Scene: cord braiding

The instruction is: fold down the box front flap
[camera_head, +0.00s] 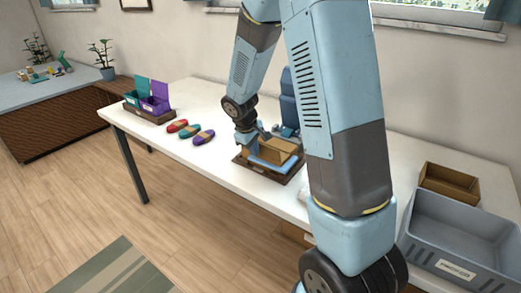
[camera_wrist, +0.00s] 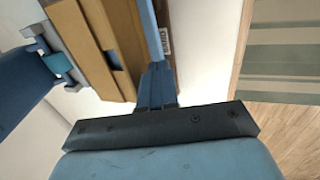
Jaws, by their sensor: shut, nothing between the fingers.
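The brown cardboard box (camera_head: 281,151) stands in a blue fixture on a dark brown base board on the white table. In the wrist view the box (camera_wrist: 122,38) fills the upper left, seen close, with a dark slot in its face. My gripper (camera_wrist: 157,72) is shut and empty, its fingers alongside the near face of the box. A light blue strip of the fixture runs beside them. Contact between fingers and box cannot be told. In the head view my gripper (camera_head: 246,139) is at the box's left end. The front flap cannot be made out clearly.
Red, teal and purple cord bundles (camera_head: 190,130) lie left of the box. Green and purple bins (camera_head: 147,96) stand at the table's left end. A grey crate (camera_head: 460,238) and a small open brown box (camera_head: 449,181) are at the right. The table's front edge is near.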

